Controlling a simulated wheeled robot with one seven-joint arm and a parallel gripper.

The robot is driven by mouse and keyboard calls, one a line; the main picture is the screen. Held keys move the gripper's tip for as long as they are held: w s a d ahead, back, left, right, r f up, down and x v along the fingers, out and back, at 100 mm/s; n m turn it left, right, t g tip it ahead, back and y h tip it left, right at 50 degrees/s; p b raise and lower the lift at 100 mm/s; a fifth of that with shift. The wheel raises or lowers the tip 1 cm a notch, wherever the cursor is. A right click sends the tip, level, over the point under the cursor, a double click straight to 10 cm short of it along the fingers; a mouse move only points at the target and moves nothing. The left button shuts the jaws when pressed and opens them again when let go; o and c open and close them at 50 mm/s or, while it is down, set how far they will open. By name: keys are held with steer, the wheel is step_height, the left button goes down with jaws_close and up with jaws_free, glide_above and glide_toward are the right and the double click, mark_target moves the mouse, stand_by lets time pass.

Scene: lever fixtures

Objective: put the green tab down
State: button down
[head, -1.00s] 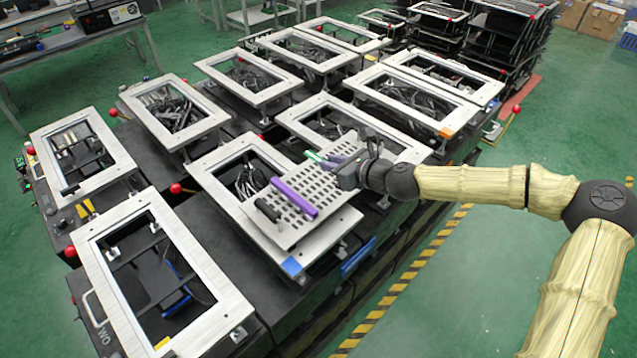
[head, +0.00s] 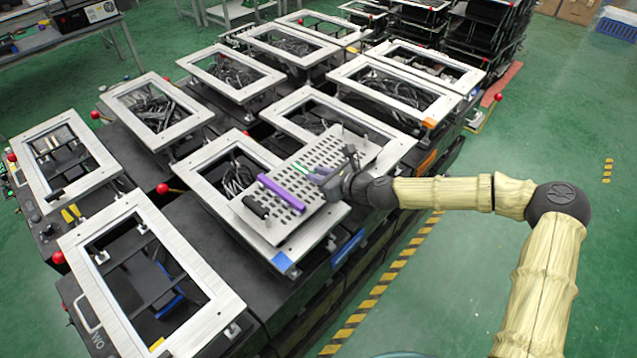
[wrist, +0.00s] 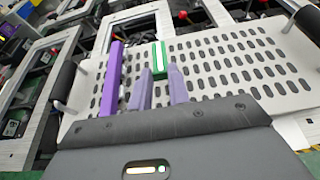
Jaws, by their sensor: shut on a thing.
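The green tab (head: 300,168) is a small bright green piece with a pale stripe. In the wrist view the tab (wrist: 160,58) is between the tips of my gripper (wrist: 160,71), whose two pale purple fingers are shut on it. In the head view my gripper (head: 316,177) reaches in from the right, over the slotted white plate (head: 335,150). I cannot tell whether the tab touches the plate. A purple bar (head: 281,193) lies across the plate to the left of the tab; it also shows in the wrist view (wrist: 111,80).
A black cylinder (head: 256,207) sits at the plate's near left end. Metal frames (head: 147,285) on dark boxes surround the plate on several sides. Red ball knobs (head: 162,188) stick up between them.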

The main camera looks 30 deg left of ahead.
steer(key=shift+f+p, duration=0.5)
steer(key=shift+f, duration=1.25)
steer(key=shift+f, duration=0.15)
steer(key=c, duration=1.3)
jaws_free()
steer(key=shift+d+b, duration=0.3)
steer(key=shift+b, duration=0.05)
steer(key=b+v, duration=0.1)
steer(key=v, duration=0.4)
steer(key=b+v, duration=0.1)
steer(key=v, duration=0.5)
steer(key=b+v, duration=0.1)
steer(key=v, duration=0.4)
steer(key=shift+s+d+r+b, duration=0.2)
steer(key=shift+s+r+b, duration=0.1)
steer(key=shift+s+b, duration=0.1)
steer(key=shift+f, duration=0.1)
